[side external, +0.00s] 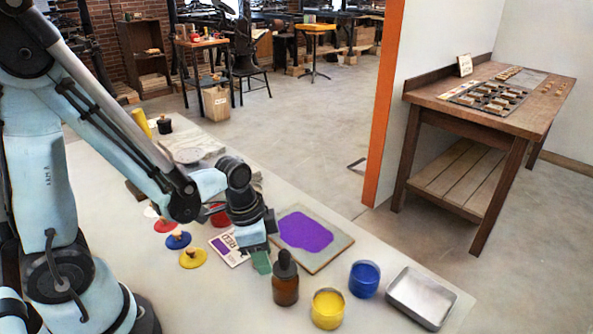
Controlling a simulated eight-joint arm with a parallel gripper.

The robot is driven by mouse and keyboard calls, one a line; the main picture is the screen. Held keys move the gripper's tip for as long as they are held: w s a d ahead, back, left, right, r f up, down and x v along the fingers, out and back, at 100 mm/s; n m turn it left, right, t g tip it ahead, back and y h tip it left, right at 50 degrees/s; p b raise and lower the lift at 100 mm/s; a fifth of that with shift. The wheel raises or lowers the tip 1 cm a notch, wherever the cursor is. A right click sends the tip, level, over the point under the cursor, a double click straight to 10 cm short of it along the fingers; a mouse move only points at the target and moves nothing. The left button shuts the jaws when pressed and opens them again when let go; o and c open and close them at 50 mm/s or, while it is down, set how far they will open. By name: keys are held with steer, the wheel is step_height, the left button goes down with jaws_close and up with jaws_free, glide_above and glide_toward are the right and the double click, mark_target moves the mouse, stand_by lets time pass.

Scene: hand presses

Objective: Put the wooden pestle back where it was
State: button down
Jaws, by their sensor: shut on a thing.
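My gripper (257,245) points down over the pale table, near the left edge of the board with a purple patch (305,231). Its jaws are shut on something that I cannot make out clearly. A small green piece (261,263) shows directly below the jaws; I cannot tell whether it is held or lies behind them. I cannot pick out a wooden pestle; the arm and gripper hide part of the table. A brown bottle with a black top (285,285) stands just in front of the gripper, to its right.
A yellow jar (327,309), a blue jar (364,279) and a metal tray (421,297) stand at the front right. Yellow (193,258), blue (178,240) and red (164,225) knobbed discs lie left of a printed card (229,250). A pale slab (192,150) lies farther back.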

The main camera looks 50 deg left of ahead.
steer(key=c, duration=0.9)
jaws_free()
steer(key=shift+f, duration=0.1)
steer(key=shift+c, duration=0.2)
steer(key=shift+s+a+r, duration=0.2)
steer(key=shift+s+r, duration=0.1)
steer(key=shift+r, duration=1.7)
steer(key=shift+s+a+r, duration=0.25)
steer(key=shift+r, duration=1.7)
steer(key=shift+s+a+r, duration=0.2)
steer(key=shift+s+r, duration=0.1)
steer(key=shift+r, duration=1.7)
steer(key=shift+a+r+n+t, duration=0.1)
steer(key=shift+r+n+t, duration=0.1)
steer(key=shift+n+t, duration=0.35)
steer(key=n, duration=0.1)
steer(key=n+t, duration=0.2)
steer(key=shift+w+a+r+y, duration=0.2)
steer(key=shift+a+r+y, duration=0.1)
steer(key=shift+y, duration=0.1)
steer(key=n+t, duration=0.1)
steer(key=r+n+t, duration=0.1)
steer(key=n, duration=0.1)
steer(key=shift+w+a+t, duration=0.15)
steer(key=shift+w+t, duration=0.1)
steer(key=shift+w, duration=0.15)
